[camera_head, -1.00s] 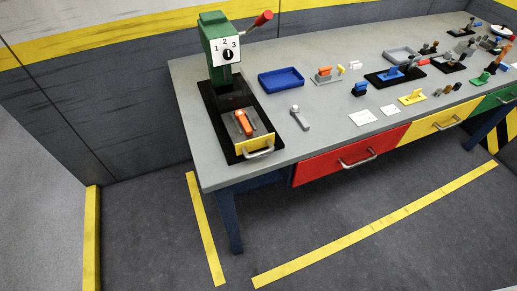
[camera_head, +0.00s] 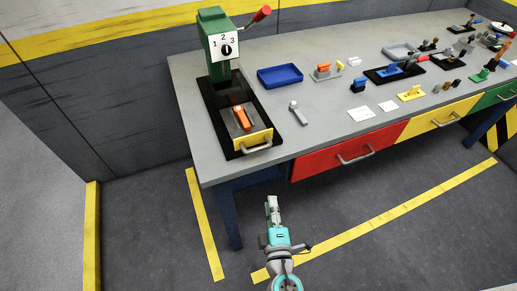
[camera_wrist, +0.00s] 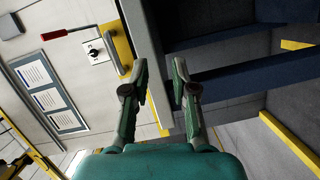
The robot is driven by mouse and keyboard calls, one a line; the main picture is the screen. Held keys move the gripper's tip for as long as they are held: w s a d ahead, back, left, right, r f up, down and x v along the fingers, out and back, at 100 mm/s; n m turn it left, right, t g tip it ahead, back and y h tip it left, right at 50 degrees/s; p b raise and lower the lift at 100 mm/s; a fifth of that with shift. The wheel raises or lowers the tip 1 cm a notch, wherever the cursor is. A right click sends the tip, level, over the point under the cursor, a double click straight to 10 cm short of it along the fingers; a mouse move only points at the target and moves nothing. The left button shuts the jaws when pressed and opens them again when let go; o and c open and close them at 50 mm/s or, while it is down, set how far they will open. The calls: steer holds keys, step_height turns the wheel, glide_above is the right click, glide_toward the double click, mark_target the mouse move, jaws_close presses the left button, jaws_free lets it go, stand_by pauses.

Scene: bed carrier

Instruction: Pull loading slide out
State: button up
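The loading slide has a yellow front (camera_head: 254,143) with a grey bar handle, and carries a grey plate with an orange piece (camera_head: 241,117). It sits on a black base at the table's left end, below the green press (camera_head: 213,45) with a 1-2-3 dial and red-knobbed lever. My gripper (camera_head: 271,202) is in front of the table, apart from the handle, over the floor in the head view. In the wrist view my gripper (camera_wrist: 161,75) has its two fingers spread and empty; the yellow front (camera_wrist: 118,50) shows up and left of them, beside the table edge.
The grey table (camera_head: 330,110) has red (camera_head: 350,151), yellow and green drawers in front. A blue tray (camera_head: 280,77), a small grey lever (camera_head: 298,113) and several small parts stand on top. The floor before the table is clear.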

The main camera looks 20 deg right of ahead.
mark_target(258, 148)
steer(key=w+a+r+t+h, duration=0.2)
steer(key=w+r+h, duration=0.1)
steer(key=w+r, duration=0.3)
steer(key=x, duration=0.6)
steer(key=r+x, duration=0.1)
steer(key=x, duration=0.3)
steer(key=shift+s+a, duration=0.1)
steer(key=shift+s, duration=0.05)
jaws_close()
steer(key=shift+f, duration=0.1)
